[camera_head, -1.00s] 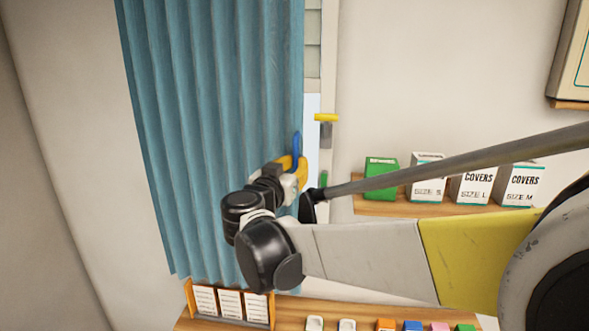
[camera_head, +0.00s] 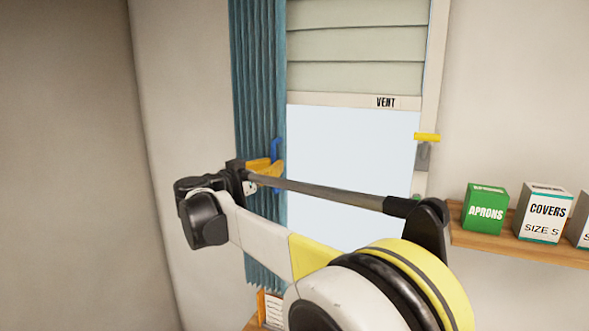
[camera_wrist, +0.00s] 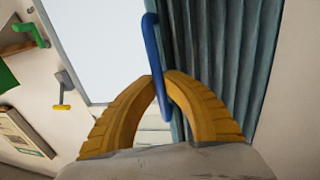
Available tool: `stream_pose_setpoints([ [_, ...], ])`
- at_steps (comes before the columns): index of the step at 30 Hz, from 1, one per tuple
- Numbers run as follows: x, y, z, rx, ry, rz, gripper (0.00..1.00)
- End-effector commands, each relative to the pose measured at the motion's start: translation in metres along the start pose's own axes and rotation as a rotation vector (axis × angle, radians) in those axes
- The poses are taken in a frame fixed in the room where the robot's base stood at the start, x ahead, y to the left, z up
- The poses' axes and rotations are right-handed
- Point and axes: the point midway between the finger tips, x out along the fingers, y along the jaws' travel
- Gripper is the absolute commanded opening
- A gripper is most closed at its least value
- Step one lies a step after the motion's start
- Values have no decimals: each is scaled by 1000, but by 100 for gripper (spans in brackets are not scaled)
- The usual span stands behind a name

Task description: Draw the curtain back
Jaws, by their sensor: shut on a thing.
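The blue-grey curtain (camera_head: 257,90) hangs bunched in a narrow strip at the left side of the window (camera_head: 345,155), most of which is uncovered. My gripper (camera_head: 264,170) is at the curtain's right edge, its yellow fingers shut on the blue curtain handle (camera_head: 275,150). In the wrist view my gripper (camera_wrist: 162,85) closes around the blue handle (camera_wrist: 153,45), with the folded curtain (camera_wrist: 220,60) just to its right. Part of the handle is hidden between the fingers.
A slatted blind (camera_head: 355,45) with a "VENT" rail covers the window's upper part. A yellow-ended lever (camera_head: 427,138) is on the right frame. A shelf (camera_head: 520,245) with a green aprons box (camera_head: 485,209) and covers boxes (camera_head: 542,212) is at the right. A card rack (camera_head: 270,310) stands below.

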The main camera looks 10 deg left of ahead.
Motion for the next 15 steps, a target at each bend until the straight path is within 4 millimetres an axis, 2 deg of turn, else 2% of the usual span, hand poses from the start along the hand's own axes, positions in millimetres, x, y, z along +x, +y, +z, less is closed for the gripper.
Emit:
stream_pose_setpoints([
  [6,-3,-15,0,0,0,-1,0],
  [15,-3,-16,0,0,0,-1,0],
])
